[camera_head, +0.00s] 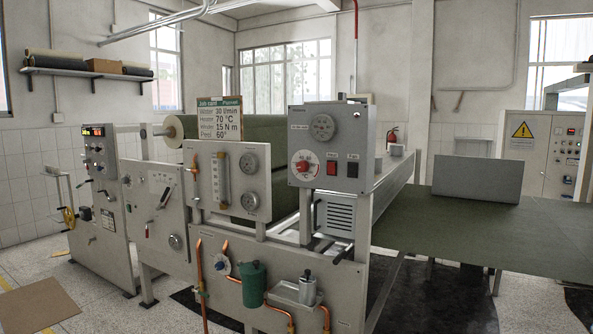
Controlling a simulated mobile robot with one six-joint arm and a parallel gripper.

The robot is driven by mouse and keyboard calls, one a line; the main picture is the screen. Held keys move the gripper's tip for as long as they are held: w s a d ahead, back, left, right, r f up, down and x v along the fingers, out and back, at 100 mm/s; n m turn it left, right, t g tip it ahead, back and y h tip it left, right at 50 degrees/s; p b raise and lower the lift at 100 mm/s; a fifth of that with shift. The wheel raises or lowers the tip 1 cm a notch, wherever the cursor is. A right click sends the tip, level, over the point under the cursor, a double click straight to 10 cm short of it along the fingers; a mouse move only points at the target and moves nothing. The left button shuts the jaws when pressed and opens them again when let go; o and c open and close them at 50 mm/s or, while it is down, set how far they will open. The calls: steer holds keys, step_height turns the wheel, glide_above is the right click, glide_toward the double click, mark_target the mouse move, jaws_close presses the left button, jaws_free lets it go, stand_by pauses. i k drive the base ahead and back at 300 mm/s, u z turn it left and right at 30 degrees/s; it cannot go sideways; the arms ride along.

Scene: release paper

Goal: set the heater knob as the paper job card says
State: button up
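The job card (220,119) stands upright on top of the middle panel, with a green header. Its lines read Water 30 l/min, Heater 70 °C, a line that looks like Winder 15 N m, and Peel 60°. A red knob on a white dial (304,167) sits at the lower left of the grey control box (340,118) and appears to be the heater knob. Its scale and pointer are too small to read. A round gauge (322,126) is above it. My gripper is not in view.
A red switch (332,168) and a black switch (352,169) sit right of the red knob. The middle panel holds a flow tube (221,178) and two gauges. Copper pipes (199,270) and a green canister (255,285) are below. A cardboard sheet (38,305) lies on the floor.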

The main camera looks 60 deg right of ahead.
mark_target(303, 166)
steer(key=z, duration=0.1)
steer(key=i, duration=0.95)
steer(key=u, duration=0.1)
